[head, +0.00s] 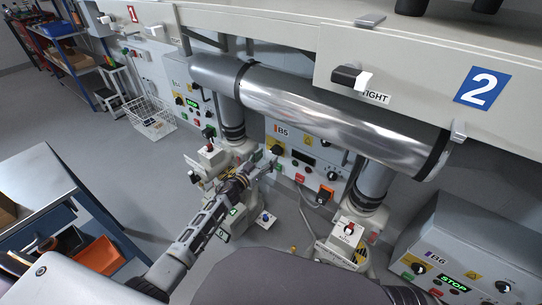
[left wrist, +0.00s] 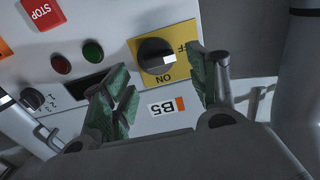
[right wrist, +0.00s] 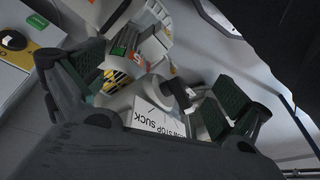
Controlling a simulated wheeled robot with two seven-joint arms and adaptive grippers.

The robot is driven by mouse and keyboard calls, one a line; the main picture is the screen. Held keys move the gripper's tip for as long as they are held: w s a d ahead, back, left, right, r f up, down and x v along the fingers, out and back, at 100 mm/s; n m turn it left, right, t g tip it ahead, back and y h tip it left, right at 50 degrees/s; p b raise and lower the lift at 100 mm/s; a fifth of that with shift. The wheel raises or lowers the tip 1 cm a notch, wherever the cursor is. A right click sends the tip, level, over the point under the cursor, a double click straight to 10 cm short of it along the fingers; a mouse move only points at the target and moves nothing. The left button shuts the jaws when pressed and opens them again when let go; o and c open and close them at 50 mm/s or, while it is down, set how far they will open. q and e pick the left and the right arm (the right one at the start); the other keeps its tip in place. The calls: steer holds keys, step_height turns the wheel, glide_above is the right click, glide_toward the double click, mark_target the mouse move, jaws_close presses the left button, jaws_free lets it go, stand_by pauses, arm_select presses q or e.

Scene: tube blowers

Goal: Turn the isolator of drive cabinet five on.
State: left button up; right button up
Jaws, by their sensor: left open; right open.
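The drive cabinet marked B5 (head: 290,133) stands low behind the pipework in the head view. Its isolator (head: 277,149) is a black rotary knob on a yellow plate. In the left wrist view the isolator knob (left wrist: 155,57) is near and clear, seen upside down, with OFF at the right and ON below. Its white mark points right, toward the OFF side. My left gripper (left wrist: 160,88) is open and empty, its fingers around the knob's line but seemingly short of it. My right gripper (right wrist: 152,92) is open, near a label reading STOP SUCK (right wrist: 160,120).
A large metal tube (head: 330,110) runs above cabinet B5. Beside the isolator are red and green lamps (left wrist: 92,51) and a red STOP button (left wrist: 43,13). Cabinet B6 (head: 465,260) stands at the lower right. A blue bench (head: 60,205) stands left, with open floor beyond.

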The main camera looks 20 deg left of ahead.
mark_target(273, 152)
arm_select(q)
steer(key=shift+b+x, duration=0.4)
steer(key=shift+x, duration=1)
steer(key=shift+w+d, duration=0.1)
steer(key=shift+w, duration=0.35)
arm_select(e)
step_height(273, 152, up, 2)
steer(key=shift+a+r+t, duration=0.1)
steer(key=shift+a+t, duration=0.05)
steer(key=shift+t, duration=0.15)
steer(key=shift+s, duration=0.1)
arm_select(q)
steer(key=shift+c, duration=0.3)
arm_select(e)
steer(key=shift+f, duration=0.2)
